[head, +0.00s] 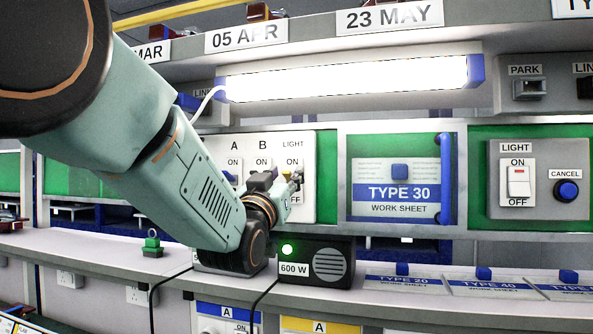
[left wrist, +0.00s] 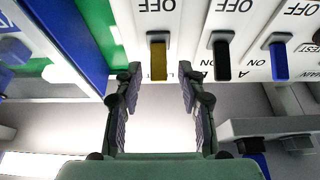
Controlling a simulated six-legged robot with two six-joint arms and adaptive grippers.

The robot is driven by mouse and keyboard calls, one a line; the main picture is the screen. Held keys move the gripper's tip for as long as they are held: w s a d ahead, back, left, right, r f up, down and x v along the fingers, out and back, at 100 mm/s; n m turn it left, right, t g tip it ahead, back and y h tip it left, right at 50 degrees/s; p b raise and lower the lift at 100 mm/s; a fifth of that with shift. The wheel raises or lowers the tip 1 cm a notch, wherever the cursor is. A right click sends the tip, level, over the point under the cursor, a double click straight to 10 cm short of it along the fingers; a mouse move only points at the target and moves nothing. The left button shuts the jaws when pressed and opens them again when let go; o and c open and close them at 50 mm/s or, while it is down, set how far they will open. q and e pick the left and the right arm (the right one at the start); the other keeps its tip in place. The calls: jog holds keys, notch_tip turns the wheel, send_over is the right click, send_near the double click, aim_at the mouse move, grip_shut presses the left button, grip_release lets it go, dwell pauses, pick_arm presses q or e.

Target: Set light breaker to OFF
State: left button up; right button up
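The breaker panel (head: 307,151) is white, with columns A, B and LIGHT marked ON above and OFF below. In the left wrist view the panel appears upside down, with the yellow light breaker lever (left wrist: 158,60) at centre. My left gripper (head: 294,182) is in front of the LIGHT column and covers part of it. In the left wrist view the gripper (left wrist: 159,82) is open, with one fingertip on each side of the yellow lever and gaps beside it. I cannot tell whether they touch it. My right gripper is not in view.
A black lever (left wrist: 222,60) and a blue lever (left wrist: 279,60) stand close beside the yellow one. The tube lamp (head: 345,79) above is lit. A 600 W box (head: 315,262) with a green light stands below. A separate light switch (head: 519,182) is at right.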

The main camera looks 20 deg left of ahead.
pick_arm(q)
jog(key=shift+x, duration=0.9)
grip_shut()
jog(key=shift+f, duration=0.1)
